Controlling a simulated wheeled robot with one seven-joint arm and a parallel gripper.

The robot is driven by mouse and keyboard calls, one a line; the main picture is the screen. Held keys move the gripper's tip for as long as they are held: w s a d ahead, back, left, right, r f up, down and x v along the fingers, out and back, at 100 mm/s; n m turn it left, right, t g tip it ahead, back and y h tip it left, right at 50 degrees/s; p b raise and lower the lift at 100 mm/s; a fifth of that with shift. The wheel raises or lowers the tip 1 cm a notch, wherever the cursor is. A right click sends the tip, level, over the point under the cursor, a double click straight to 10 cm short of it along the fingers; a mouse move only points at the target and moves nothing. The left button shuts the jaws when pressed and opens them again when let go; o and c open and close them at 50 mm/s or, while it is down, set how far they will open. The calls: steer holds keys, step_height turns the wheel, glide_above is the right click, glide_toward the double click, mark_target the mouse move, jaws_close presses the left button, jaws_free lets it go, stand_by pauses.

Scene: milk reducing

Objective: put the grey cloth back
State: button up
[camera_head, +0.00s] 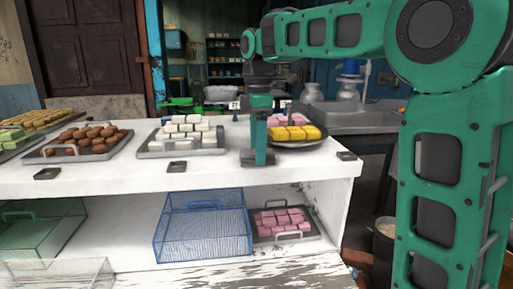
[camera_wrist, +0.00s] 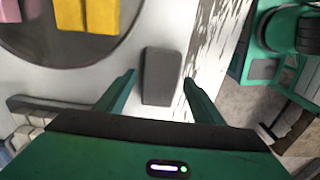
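No thing in view is plainly a cloth. A small flat dark grey rectangle (camera_head: 347,156) lies at the right front corner of the white counter (camera_head: 225,172). It looks like the grey piece (camera_wrist: 161,76) in the wrist view, seen beyond and between my fingertips; I cannot tell if it is cloth. Similar dark pieces lie at the front edge, one at the middle (camera_head: 177,167) and one at the left (camera_head: 47,174). My gripper (camera_head: 262,158) points down over the counter, left of the right-hand piece. In the wrist view my gripper (camera_wrist: 158,88) is open and empty.
A round tray (camera_head: 316,142) of yellow and pink blocks is close behind my gripper. A tray of white blocks (camera_head: 183,150) stands to the left, then a tray of brown pieces (camera_head: 82,149). The shelf below holds a blue wire basket (camera_head: 203,230) and pink blocks (camera_head: 281,219).

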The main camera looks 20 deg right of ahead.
steer(key=shift+r, duration=0.15)
step_height(320, 180, up, 12)
stand_by(0.8)
steer(key=s+d+f+m, duration=1.4)
steer(key=s+f, duration=0.3)
steer(key=s+d+f+m, duration=0.3)
steer(key=s+f+m, duration=0.5)
steer(key=s+f, duration=0.5)
steer(key=shift+s+d+f, duration=0.15)
steer(key=shift+s+f, duration=0.25)
steer(key=shift+s, duration=0.8)
steer(key=shift+s, duration=0.1)
